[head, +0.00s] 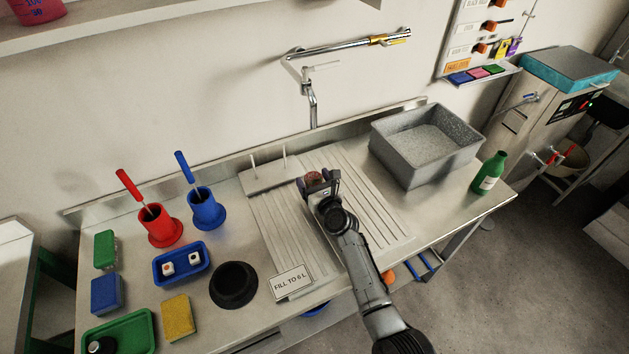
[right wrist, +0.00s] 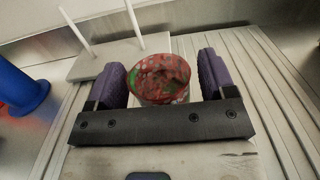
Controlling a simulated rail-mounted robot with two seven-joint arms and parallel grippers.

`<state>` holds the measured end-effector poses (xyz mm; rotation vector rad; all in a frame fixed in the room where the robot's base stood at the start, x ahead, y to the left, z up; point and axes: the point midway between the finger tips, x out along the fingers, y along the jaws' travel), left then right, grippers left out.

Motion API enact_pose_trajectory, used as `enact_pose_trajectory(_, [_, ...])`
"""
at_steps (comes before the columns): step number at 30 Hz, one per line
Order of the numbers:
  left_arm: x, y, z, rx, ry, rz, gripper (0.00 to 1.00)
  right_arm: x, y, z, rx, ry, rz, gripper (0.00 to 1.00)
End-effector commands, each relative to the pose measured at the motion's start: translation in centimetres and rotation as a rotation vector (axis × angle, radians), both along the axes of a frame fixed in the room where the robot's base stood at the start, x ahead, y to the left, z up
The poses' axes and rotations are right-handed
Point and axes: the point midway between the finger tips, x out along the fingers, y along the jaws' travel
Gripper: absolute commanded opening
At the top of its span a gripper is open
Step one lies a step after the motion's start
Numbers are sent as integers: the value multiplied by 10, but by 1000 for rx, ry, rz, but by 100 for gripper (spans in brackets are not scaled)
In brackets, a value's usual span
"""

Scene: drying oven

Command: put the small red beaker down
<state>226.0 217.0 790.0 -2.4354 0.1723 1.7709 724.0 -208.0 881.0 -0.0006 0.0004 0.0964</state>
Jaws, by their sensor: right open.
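The small red beaker (right wrist: 160,78) stands on the ribbed draining board between the two purple-padded fingers of my right gripper (right wrist: 163,82) in the right wrist view. A gap shows between the beaker and each finger, so the gripper is open around it. In the head view the beaker (head: 314,180) shows small between the fingertips of my right gripper (head: 318,184), over the back part of the white ribbed draining board (head: 380,215). The gripper hides its lower part there. My left gripper is not in view.
A white peg stand (head: 270,173) with two upright pegs is just behind left of the beaker. A grey basin (head: 425,145) and a green bottle (head: 488,173) stand to the right. Red (head: 160,227) and blue (head: 207,210) holders with brushes stand left. A "FILL TO 6 L" sign (head: 291,282) is in front.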

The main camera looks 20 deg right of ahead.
Motion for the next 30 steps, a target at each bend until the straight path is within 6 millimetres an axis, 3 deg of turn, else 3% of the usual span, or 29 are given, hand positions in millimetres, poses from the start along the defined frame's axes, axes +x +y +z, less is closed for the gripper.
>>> enact_pose_trajectory(5, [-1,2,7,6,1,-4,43,-5,0,4,1,1,0,77])
enact_pose_trajectory(21, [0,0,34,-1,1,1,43,-97,-9,4,1,2,0,77])
enact_pose_trajectory(30, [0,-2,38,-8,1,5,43,-118,-11,4,0,-1,0,77])
